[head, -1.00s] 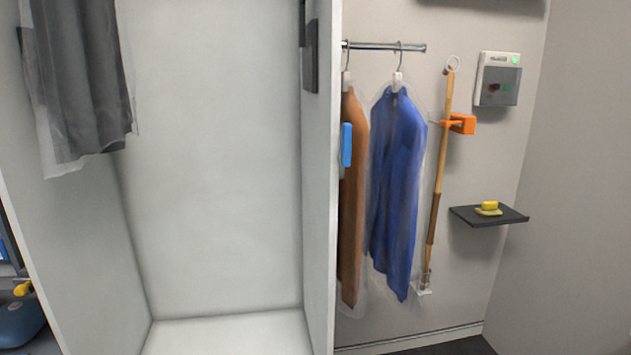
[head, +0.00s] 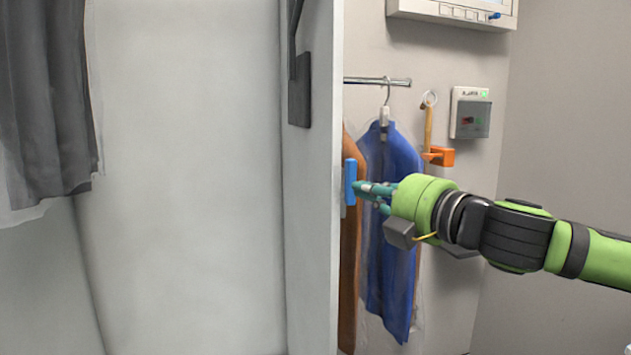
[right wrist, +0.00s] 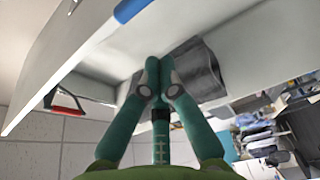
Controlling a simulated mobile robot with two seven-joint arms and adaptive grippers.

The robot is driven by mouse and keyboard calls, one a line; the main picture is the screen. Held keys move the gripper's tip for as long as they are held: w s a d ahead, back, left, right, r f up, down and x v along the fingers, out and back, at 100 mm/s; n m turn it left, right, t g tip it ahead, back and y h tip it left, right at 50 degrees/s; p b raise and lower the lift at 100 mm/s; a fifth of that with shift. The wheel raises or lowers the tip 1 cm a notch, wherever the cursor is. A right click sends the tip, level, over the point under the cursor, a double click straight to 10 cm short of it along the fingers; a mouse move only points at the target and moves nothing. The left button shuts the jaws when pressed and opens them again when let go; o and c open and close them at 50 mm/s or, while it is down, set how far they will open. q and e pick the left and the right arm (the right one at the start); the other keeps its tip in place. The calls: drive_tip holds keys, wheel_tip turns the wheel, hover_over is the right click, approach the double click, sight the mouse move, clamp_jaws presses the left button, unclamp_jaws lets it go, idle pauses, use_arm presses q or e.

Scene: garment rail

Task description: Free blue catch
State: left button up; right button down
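The blue catch (head: 350,181) is a small upright blue block on the front edge of the pale cabinet's side panel (head: 318,260). My right gripper (head: 364,189) comes in from the right, its teal fingertips just right of the catch. Whether they touch it cannot be told from the head view. In the right wrist view the fingertips of my right gripper (right wrist: 159,63) are together with nothing seen between them. A blue strip, likely the catch (right wrist: 131,9), shows beyond them at the top edge, apart from the tips. My left gripper is not in view.
A blue garment (head: 390,250) in clear wrap hangs from a rail (head: 365,81) behind my right gripper. A brown garment (head: 350,290) hangs beside the panel. A cane with an orange clip (head: 440,156) and a control box (head: 470,113) are on the wall.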

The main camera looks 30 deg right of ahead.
drive_tip(key=shift+s+a+n, duration=0.3)
drive_tip(key=shift+s+a, duration=0.3)
drive_tip(key=shift+a, duration=0.3)
drive_tip(key=shift+r, duration=0.1)
